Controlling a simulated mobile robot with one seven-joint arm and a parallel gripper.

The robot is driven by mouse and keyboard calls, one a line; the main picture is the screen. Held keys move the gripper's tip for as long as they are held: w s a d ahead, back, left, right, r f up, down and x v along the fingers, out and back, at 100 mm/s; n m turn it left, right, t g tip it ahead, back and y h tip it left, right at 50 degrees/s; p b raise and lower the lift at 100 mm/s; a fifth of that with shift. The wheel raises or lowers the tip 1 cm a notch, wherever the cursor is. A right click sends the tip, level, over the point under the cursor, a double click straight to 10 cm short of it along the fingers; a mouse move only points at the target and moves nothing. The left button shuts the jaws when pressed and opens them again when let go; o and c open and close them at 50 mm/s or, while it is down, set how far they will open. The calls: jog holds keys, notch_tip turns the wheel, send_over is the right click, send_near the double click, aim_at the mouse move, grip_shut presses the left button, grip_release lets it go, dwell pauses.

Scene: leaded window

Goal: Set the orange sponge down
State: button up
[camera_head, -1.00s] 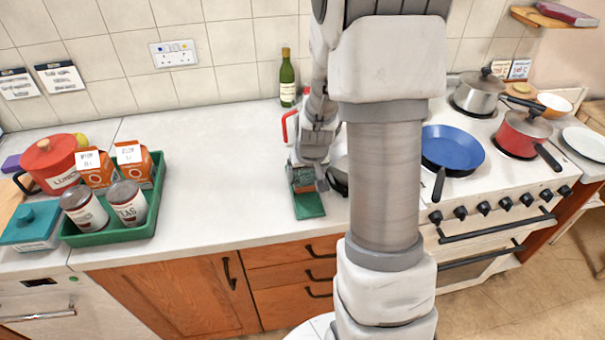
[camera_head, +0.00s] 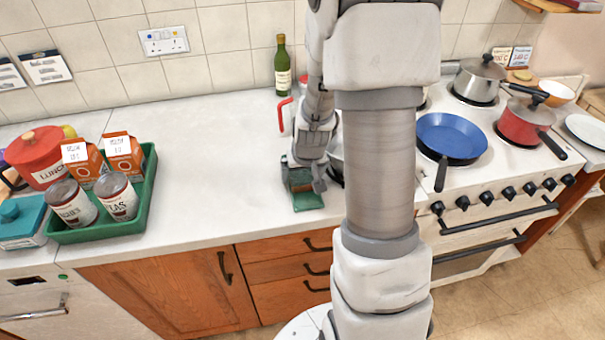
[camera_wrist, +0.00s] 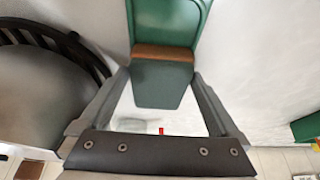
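My gripper (camera_wrist: 161,76) has its two fingertips at the sides of the orange sponge (camera_wrist: 163,53) and appears shut on it. The sponge shows a dark green face towards the wrist camera and an orange-brown strip at its far edge. A green dish (camera_wrist: 172,18) lies just beyond the sponge in the wrist view. In the head view my gripper (camera_head: 303,182) is low over the counter's front part, and the dish (camera_head: 307,201) shows just in front of it. The sponge is mostly hidden there. Whether it touches the dish or counter cannot be told.
A dark pan (camera_wrist: 45,85) stands close to my gripper, partly hidden behind my arm in the head view. A red-handled item (camera_head: 285,115) and a green bottle (camera_head: 282,68) stand behind. A green tray (camera_head: 150,190) holds cans and cartons. The counter (camera_head: 215,170) between is clear.

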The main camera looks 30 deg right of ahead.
jog(key=shift+r, duration=0.5)
jog(key=p+v, duration=0.2)
jog(key=v, duration=0.9)
jog(key=s+a+r+n+t+y, duration=0.1)
jog(key=s+a+r+n, duration=0.2)
jog(key=s+a+r, duration=0.9)
jog(key=s+r, duration=0.2)
jog(key=s, duration=0.1)
jog(key=shift+a, duration=0.3)
jog(key=shift+s, duration=0.2)
